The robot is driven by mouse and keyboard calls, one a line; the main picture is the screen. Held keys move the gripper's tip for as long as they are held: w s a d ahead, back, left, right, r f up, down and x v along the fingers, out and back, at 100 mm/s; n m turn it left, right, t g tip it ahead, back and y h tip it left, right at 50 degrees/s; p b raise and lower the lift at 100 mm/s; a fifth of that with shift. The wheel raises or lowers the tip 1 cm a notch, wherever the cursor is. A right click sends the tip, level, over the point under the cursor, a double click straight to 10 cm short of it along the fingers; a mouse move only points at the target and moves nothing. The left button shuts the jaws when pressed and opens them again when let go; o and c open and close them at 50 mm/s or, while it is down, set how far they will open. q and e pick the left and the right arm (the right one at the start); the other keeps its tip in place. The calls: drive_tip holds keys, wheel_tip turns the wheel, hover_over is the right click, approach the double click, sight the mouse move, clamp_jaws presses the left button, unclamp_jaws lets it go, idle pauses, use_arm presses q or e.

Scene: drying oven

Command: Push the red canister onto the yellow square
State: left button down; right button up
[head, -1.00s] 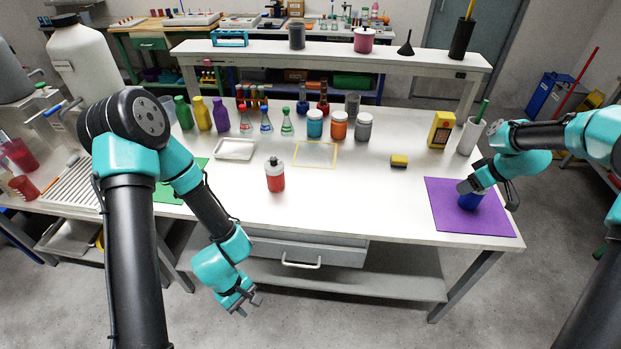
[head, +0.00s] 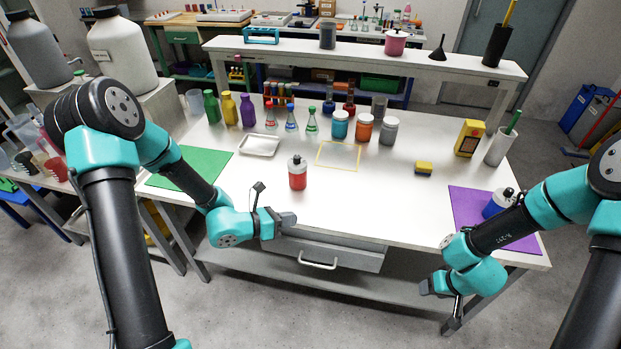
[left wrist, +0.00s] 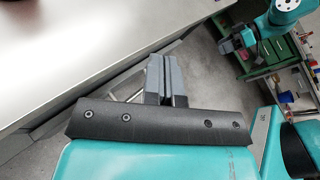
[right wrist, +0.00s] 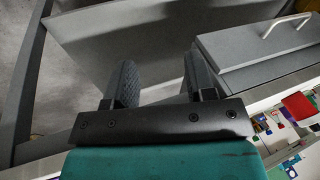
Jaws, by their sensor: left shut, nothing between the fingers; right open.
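The red canister (head: 297,175) stands upright on the white table in the head view, with a grey-white top and dark cap. The yellow square (head: 338,156) is a thin yellow outline on the table, behind and to the right of the canister; nothing stands in it. My left gripper (head: 288,219) is shut and empty near the table's front edge, in front of the canister and apart from it. Its shut fingers show in the left wrist view (left wrist: 164,75). My right gripper (head: 440,288) is open and empty, low in front of the table. Its spread fingers show in the right wrist view (right wrist: 158,85).
A blue canister (head: 497,204) stands on the purple mat (head: 468,200) at right. A white tray (head: 259,145), small flasks (head: 291,123) and an orange-labelled jar (head: 362,130) lie around the square. A yellow sponge (head: 424,167) lies to its right. The table between canister and square is clear.

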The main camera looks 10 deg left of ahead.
sight(290, 175)
use_arm(q)
drive_tip(key=w+a+t+y, duration=0.1)
drive_tip(key=a+t, duration=0.1)
drive_tip(key=a, duration=0.2)
drive_tip(key=w+a+f+t+y, duration=0.1)
drive_tip(key=w+a+t, duration=0.1)
drive_tip(key=a, duration=0.3)
drive_tip(key=w+a+f+t, duration=0.1)
drive_tip(key=w+a+t, duration=0.1)
drive_tip(key=a, duration=0.3)
drive_tip(key=shift+w+f+t+y, duration=0.2)
drive_tip(key=shift+t+y, duration=0.1)
drive_tip(key=shift+y, duration=0.1)
use_arm(e)
drive_tip(key=s+a+f+m, duration=0.1)
drive_tip(key=s+f+m, duration=0.2)
drive_tip(key=s+f, duration=0.4)
drive_tip(key=shift+s+a+m+g, duration=0.3)
drive_tip(key=shift+s+g, duration=0.1)
drive_tip(key=shift+s, duration=0.25)
use_arm(q)
drive_tip(key=shift+w, duration=0.1)
use_arm(e)
drive_tip(key=shift+f, duration=0.1)
use_arm(q)
drive_tip(key=x, duration=1.3)
drive_tip(key=shift+d, duration=0.1)
drive_tip(key=shift+w+d, duration=0.15)
drive_tip(key=shift+w, duration=0.15)
